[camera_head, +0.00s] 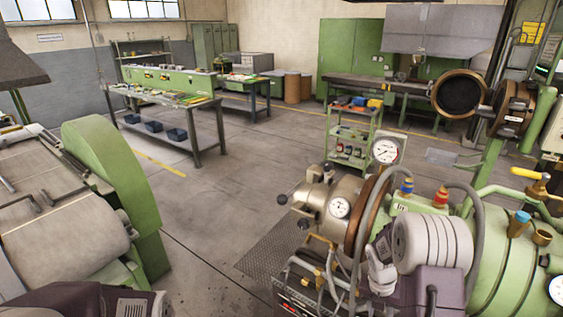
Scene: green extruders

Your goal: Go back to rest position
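Another green machine (105,165) with a large grey roller (65,240) stands at the left.
Bare floor (230,195) runs between the two machines. A green shelf cart (352,135) stands behind the right machine. Workbenches (180,98) with small items stand at the back left. Green cabinets (352,50) line the far wall.

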